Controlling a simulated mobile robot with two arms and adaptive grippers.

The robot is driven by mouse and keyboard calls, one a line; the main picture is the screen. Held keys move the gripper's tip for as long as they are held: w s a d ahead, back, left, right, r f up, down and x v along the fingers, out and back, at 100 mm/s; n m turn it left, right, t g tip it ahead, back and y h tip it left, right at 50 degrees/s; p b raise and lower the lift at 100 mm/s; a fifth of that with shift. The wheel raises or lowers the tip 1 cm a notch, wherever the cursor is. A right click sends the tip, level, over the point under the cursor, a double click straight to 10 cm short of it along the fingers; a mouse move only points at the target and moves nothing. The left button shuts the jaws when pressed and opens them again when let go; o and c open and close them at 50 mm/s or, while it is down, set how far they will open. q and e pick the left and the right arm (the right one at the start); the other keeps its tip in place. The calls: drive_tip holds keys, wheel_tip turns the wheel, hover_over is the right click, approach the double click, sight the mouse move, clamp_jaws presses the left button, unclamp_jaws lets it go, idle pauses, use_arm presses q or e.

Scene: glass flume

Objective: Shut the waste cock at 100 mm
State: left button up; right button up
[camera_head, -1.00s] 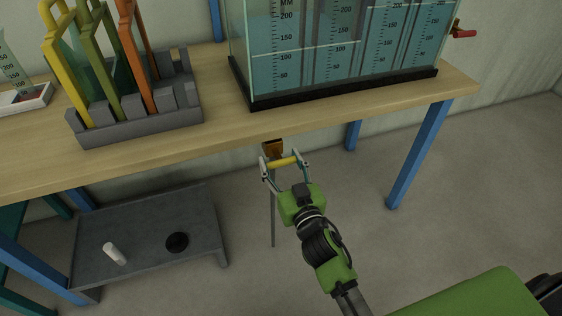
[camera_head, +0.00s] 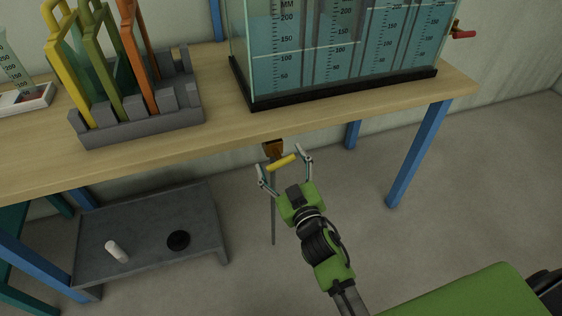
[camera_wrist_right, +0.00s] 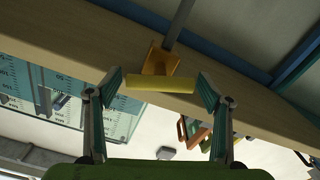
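The waste cock has a brass-orange body (camera_head: 272,147) under the bench edge and a yellow bar handle (camera_head: 283,162), set crosswise to the thin pipe (camera_head: 273,215) below. My right gripper (camera_head: 284,164) is open, with one finger beyond each end of the handle and visible gaps between. In the right wrist view the handle (camera_wrist_right: 161,82) lies level between the spread fingers (camera_wrist_right: 160,92). The glass tank (camera_head: 340,50) stands on the bench above; a pale line crosses its front near the 100 mark of the left scale. My left gripper is out of view.
The wooden bench top (camera_head: 225,118) overhangs the cock. A grey rack (camera_head: 140,125) with yellow, green and orange frames stands left of the tank. A low grey table (camera_head: 150,225) below holds a white cylinder (camera_head: 116,251) and a black disc (camera_head: 178,240). Floor right of my arm is clear.

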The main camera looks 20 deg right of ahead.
drive_tip(key=shift+s+f, duration=0.15)
drive_tip(key=shift+s, duration=0.15)
drive_tip(key=s, duration=1.1)
drive_tip(key=shift+s+d, duration=0.2)
